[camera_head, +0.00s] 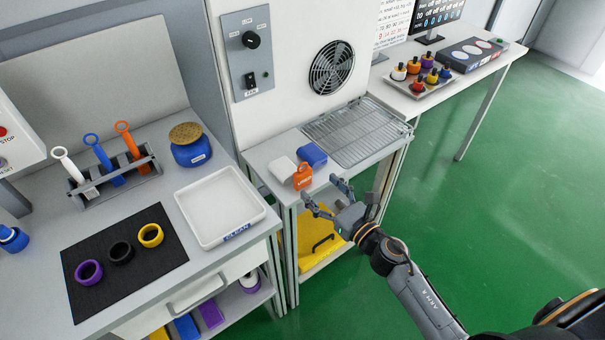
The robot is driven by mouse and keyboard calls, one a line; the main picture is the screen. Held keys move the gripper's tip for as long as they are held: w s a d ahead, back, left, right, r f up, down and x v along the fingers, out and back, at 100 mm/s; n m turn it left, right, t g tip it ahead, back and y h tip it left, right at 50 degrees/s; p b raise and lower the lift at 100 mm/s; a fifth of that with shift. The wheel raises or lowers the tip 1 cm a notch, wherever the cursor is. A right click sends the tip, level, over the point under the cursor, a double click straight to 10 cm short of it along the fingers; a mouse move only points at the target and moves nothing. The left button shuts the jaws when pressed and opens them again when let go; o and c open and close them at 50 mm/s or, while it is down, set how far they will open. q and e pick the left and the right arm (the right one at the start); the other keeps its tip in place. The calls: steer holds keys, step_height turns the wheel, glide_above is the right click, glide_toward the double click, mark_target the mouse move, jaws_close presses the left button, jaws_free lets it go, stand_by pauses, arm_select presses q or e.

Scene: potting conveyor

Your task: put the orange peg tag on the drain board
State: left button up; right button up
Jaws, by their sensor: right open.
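A small orange tag (302,178) with lettering, which I take for the orange peg tag, is near the front edge of the middle bench. The drain board (374,146) looks like the ribbed metal rack to its right and behind, below the fan; its top is empty. My right gripper (320,193) comes in from the lower right. Its fingers are spread and empty, just in front of and to the right of the orange tag, apart from it as far as I can tell. My left gripper is out of view.
A white block (283,168) and a blue roll-like piece (313,155) are close beside the tag. On the left bench are a white tray (218,240), a tool rack (88,192) and a dark mat (95,303) with rings. Green floor is open at right.

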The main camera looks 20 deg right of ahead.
mark_target(305, 175)
steer(key=shift+x, duration=0.8)
steer(key=p+x, duration=0.1)
steer(key=x, duration=0.1)
steer(key=p+x, duration=0.1)
steer(key=x, duration=0.1)
steer(key=shift+w+a+r, duration=0.1)
steer(key=shift+w+a, duration=0.1)
steer(key=shift+a, duration=0.15)
steer(key=shift+w+a, duration=0.1)
steer(key=shift+w, duration=0.25)
steer(key=c, duration=1.3)
steer(key=shift+o, duration=0.2)
